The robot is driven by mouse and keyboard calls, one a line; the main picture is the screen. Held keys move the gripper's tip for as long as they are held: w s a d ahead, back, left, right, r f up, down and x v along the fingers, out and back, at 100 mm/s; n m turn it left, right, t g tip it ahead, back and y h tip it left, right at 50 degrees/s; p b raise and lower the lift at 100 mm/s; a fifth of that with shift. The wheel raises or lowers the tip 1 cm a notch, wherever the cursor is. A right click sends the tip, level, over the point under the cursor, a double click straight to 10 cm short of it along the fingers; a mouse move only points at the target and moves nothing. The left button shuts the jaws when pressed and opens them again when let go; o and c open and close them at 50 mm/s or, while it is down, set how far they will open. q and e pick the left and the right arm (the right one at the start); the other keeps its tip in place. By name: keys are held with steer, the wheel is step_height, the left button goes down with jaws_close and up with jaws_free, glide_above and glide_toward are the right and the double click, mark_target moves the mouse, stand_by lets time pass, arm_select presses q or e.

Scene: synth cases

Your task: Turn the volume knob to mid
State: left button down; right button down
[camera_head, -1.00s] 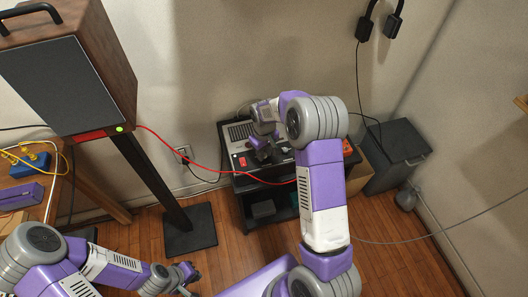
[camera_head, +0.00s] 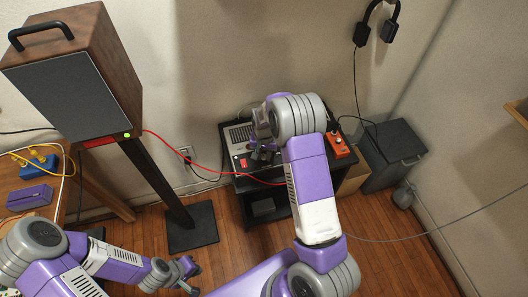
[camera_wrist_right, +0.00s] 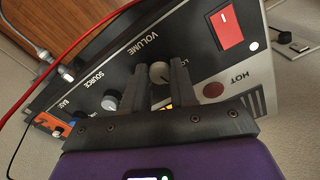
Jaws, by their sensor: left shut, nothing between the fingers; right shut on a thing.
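The volume knob (camera_wrist_right: 160,71) is a small pale round knob on a dark panel (camera_wrist_right: 120,62), below the upside-down word VOLUME, in the right wrist view. My right gripper (camera_wrist_right: 160,80) is shut on it, with one dark finger on each side. Its pointer mark cannot be made out. In the head view my right gripper (camera_head: 261,154) is over the device on the black cart, and my arm hides the knob. My left gripper (camera_head: 191,277) is shut and empty, low over the floor at the lower left.
The panel also has a source knob (camera_wrist_right: 110,102), a red switch (camera_wrist_right: 226,28) and cables plugged in at its edge. An orange box (camera_head: 338,146) sits on the cart's right side. A speaker (camera_head: 80,85) stands left, and a red cable (camera_head: 215,170) runs to the cart.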

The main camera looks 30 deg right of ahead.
mark_target(264, 157)
steer(key=shift+m+p, duration=0.45)
steer(key=shift+m, duration=0.65)
steer(key=c, duration=0.9)
jaws_free()
step_height(264, 157, up, 8)
steer(key=shift+f+p, duration=0.2)
steer(key=shift+p, duration=1)
steer(key=shift+s+f, duration=0.1)
